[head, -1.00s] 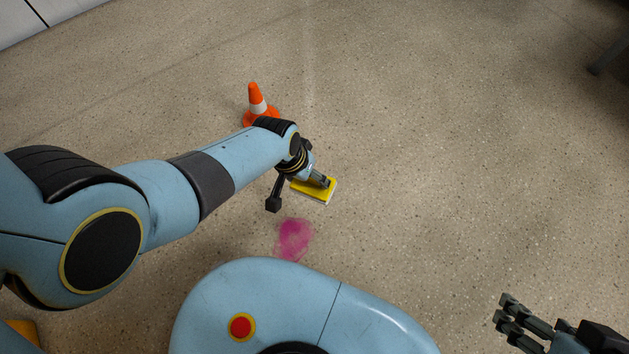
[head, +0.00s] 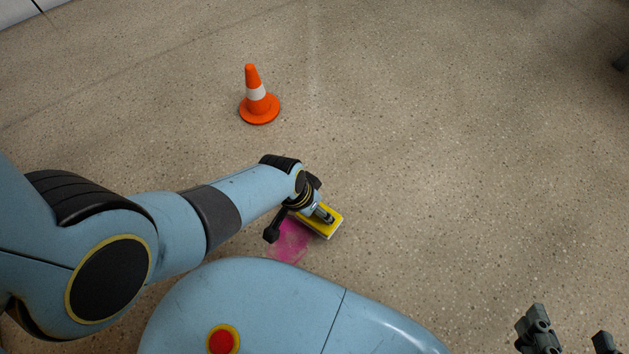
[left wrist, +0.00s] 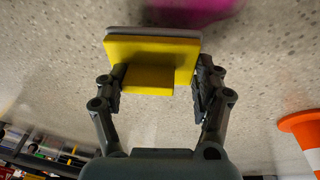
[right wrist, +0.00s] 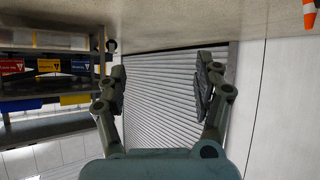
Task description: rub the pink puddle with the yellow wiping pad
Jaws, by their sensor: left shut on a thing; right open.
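The yellow wiping pad (head: 332,226) has a pale underside and is held low by my left gripper (head: 322,214). In the left wrist view the fingers of my left gripper (left wrist: 152,85) are shut on the block on the back of the yellow wiping pad (left wrist: 187,55). The pink puddle (head: 290,243) lies on the floor just left of the pad and partly behind my gripper. It also shows at the top of the left wrist view (left wrist: 190,10). I cannot tell whether the pad touches the floor. My right gripper (head: 572,335) is open and empty at the lower right; its spread fingers show in the right wrist view (right wrist: 162,85).
An orange and white cone (head: 258,98) stands on the floor beyond my left arm. The speckled floor to the right is clear. The right wrist view shows a shelf with bins (right wrist: 45,65) and a grey shutter (right wrist: 165,100).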

